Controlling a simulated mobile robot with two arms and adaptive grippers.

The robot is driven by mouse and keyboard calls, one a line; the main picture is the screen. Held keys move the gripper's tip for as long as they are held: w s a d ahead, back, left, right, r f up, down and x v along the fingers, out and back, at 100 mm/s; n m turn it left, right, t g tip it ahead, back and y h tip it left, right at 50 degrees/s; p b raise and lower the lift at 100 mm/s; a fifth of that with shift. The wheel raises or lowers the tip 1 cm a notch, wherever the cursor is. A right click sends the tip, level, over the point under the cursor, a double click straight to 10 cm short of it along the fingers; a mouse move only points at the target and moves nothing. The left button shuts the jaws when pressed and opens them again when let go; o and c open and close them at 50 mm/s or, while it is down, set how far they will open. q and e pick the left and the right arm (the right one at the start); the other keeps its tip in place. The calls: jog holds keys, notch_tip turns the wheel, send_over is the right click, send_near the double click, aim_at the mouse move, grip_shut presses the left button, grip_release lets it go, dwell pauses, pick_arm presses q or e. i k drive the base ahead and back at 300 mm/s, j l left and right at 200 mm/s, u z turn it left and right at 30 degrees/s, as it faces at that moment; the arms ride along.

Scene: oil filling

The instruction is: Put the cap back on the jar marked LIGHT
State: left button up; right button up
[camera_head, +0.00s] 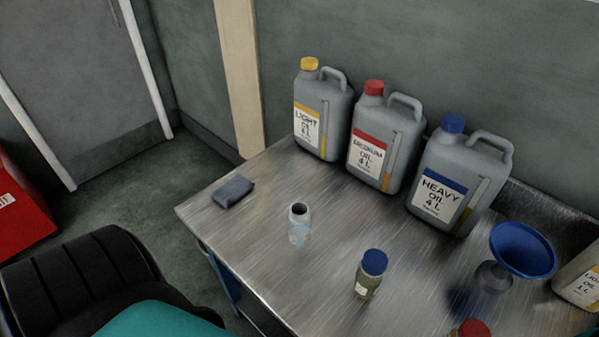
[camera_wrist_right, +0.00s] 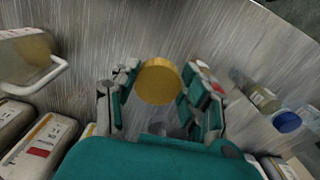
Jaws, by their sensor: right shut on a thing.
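My right gripper (camera_wrist_right: 158,82) is shut on a round golden-yellow cap (camera_wrist_right: 158,81), seen between its two fingers in the right wrist view. The right gripper is outside the head view. A small clear jar (camera_head: 299,226) stands upright and uncapped on the metal table in the head view. Its dark round mouth faces up, and I cannot read any mark on it. A second small jar (camera_head: 367,282) with a blue cap (camera_head: 375,262) stands nearer the front. My left gripper is not in view.
Large grey jugs of light (camera_head: 322,112), medium (camera_head: 384,143) and heavy oil (camera_head: 457,176) line the back of the table (camera_head: 255,240). A blue funnel (camera_head: 523,250) and a red cap (camera_head: 471,328) are to the right. A dark cloth (camera_head: 233,191) lies at the left edge.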

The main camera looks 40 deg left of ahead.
aim_at(298, 219)
jog(key=k+j+u, duration=0.1)
jog(key=u, duration=0.3)
jog(key=k+j+u, duration=0.2)
jog(key=u, duration=0.25)
jog(key=k, duration=0.1)
